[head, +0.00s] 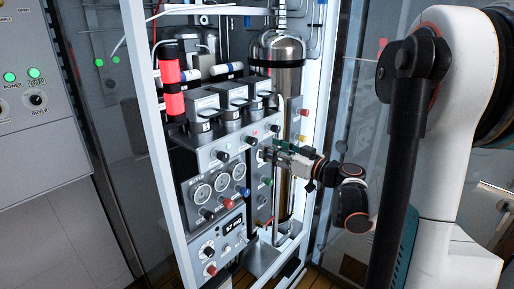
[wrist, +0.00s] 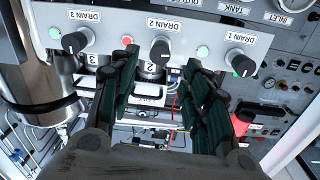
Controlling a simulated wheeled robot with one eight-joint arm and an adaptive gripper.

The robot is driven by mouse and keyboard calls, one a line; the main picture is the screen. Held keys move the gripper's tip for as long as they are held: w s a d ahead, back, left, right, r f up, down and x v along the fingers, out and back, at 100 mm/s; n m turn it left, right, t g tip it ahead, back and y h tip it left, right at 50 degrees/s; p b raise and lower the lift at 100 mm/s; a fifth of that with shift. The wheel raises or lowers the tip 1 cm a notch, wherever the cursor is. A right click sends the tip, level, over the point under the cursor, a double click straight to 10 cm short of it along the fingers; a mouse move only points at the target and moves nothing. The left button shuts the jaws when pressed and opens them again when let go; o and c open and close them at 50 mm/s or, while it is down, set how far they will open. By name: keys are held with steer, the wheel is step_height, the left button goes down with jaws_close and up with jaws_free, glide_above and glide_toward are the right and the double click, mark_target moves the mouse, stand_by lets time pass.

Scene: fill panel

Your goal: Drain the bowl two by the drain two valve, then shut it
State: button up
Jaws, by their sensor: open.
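The drain 2 valve (wrist: 160,50) is a black knob under its "DRAIN 2" label on the grey panel in the wrist view. A red light (wrist: 125,40) is beside it on the left. Bowl two (wrist: 151,68) shows only partly below the knob, with a "2" on it. Its liquid level cannot be made out. My gripper (wrist: 166,70) is open, and its two dark fingers point at the panel on either side of the drain 2 knob. I cannot tell whether they touch it. In the head view my gripper (head: 266,152) is at the panel front and hides part of it.
The drain 3 knob (wrist: 74,42) and drain 1 knob (wrist: 243,65) flank it, each with a green light. In the head view, gauges (head: 201,193) sit lower on the panel. A red lamp column (head: 172,85) and a steel tank (head: 277,60) stand within the white frame.

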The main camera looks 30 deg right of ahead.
mark_target(255, 142)
steer(key=b+x, duration=0.1)
steer(key=x, duration=0.5)
steer(key=shift+w+a, duration=0.1)
steer(key=shift+w, duration=0.15)
jaws_close()
